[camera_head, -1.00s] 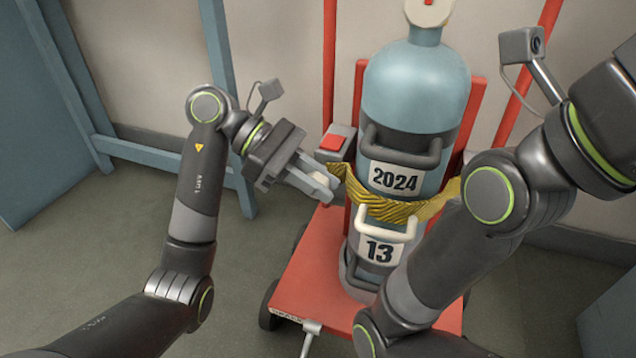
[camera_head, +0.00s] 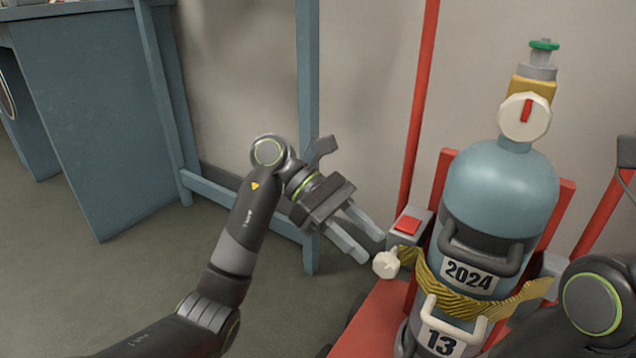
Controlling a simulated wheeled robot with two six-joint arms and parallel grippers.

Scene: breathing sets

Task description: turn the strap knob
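The strap knob (camera_head: 386,264) is a small cream knob on the left end of the yellow-and-black strap (camera_head: 470,303), below a grey box with a red top (camera_head: 408,225). The strap runs around the blue cylinder (camera_head: 500,190), which stands upright on a red cart (camera_head: 372,322).
A cream valve dial (camera_head: 525,117) with a red mark and a green-topped fitting (camera_head: 544,46) sit on top of the cylinder. Handles and labels are on its front. A blue workbench (camera_head: 100,120) stands at the left. The floor between is clear.

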